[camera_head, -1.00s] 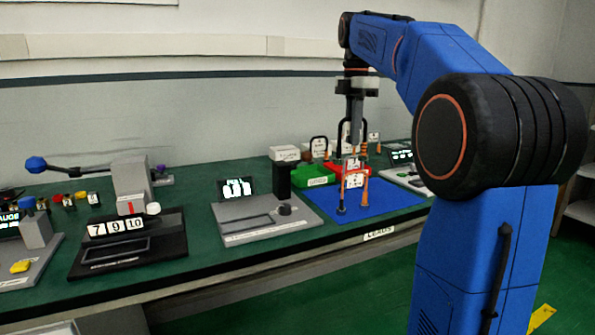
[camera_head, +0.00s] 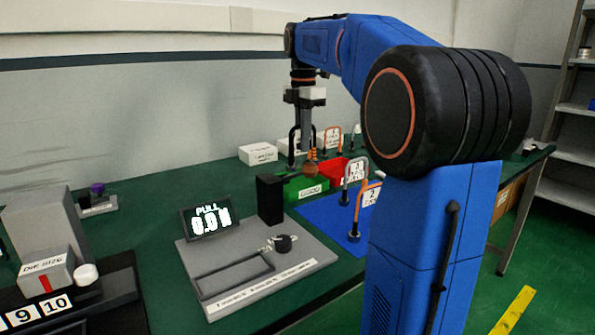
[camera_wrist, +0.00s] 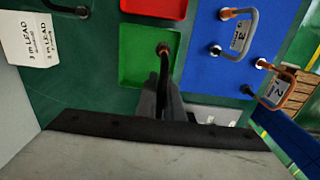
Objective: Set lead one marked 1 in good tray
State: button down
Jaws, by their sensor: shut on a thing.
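My gripper (camera_head: 303,148) is shut on a dark lead with a copper-coloured end, held above the green tray (camera_head: 290,190). In the wrist view the lead (camera_wrist: 163,62) hangs between the fingers, its copper end over the green tray (camera_wrist: 133,77). I cannot see a number on the held lead, and the tray's front label is too small to read. I cannot tell whether the lead's lower end touches the tray floor. The red tray (camera_head: 330,172) is right behind the green one; it also shows in the wrist view (camera_wrist: 155,8).
Lead 3 (camera_head: 355,172) and lead 2 (camera_head: 369,194) stand on the blue mat (camera_head: 330,213), right of the trays. A grey pull tester (camera_head: 260,262) reading about 0.0 and its black post (camera_head: 270,199) stand left.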

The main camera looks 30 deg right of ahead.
jog(key=shift+f, duration=3.55)
jog(key=shift+f, duration=0.1)
jog(key=c, duration=1.9)
grip_release()
notch_tip(320, 180, up, 12)
jog(key=shift+f, duration=0.15)
jog(key=shift+r, duration=0.25)
jog(key=shift+s, duration=0.1)
